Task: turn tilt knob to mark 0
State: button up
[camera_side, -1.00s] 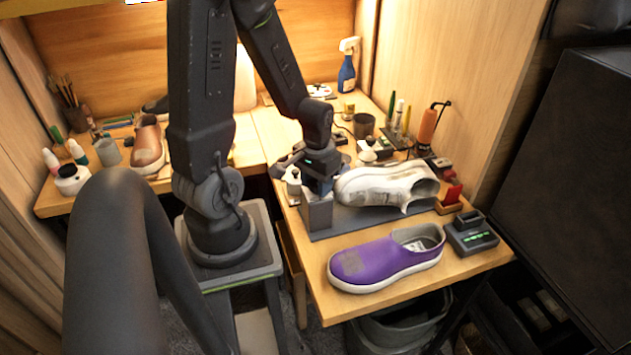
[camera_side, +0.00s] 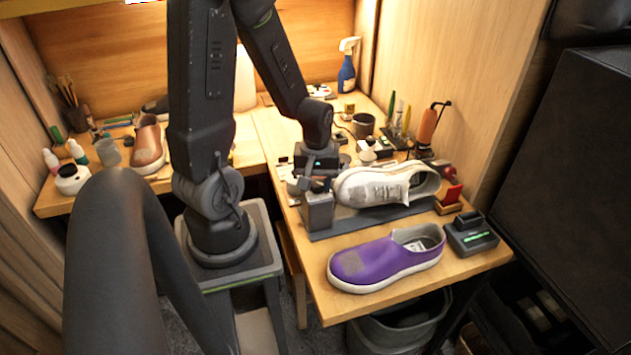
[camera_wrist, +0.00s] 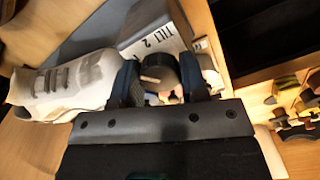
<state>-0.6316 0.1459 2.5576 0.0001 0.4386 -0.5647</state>
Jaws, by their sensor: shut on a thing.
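The tilt knob (camera_wrist: 160,66) is dark and round with a pale pointer stub, and it sits between the two fingers of my gripper (camera_wrist: 160,80) in the wrist view. My gripper is shut on it; in the side view my gripper (camera_side: 317,172) is over the grey post (camera_side: 319,212) at the stand's left end. The grey housing (camera_wrist: 150,28) beside the knob bears lettering like "TILT" and a "2". Other marks are hidden or unreadable. A white shoe (camera_side: 385,186) lies along the grey stand (camera_side: 365,221); it also shows in the wrist view (camera_wrist: 70,85).
A purple shoe (camera_side: 385,262) lies at the table's front edge. A dark device with a green display (camera_side: 471,235) and a red item in a wooden block (camera_side: 451,196) stand right of the stand. Bottles and tools crowd the back right.

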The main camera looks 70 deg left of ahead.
dwell(0.3)
jog(key=n, duration=0.4)
dwell(0.3)
jog(key=n, duration=0.4)
jog(key=n, duration=0.4)
dwell(0.4)
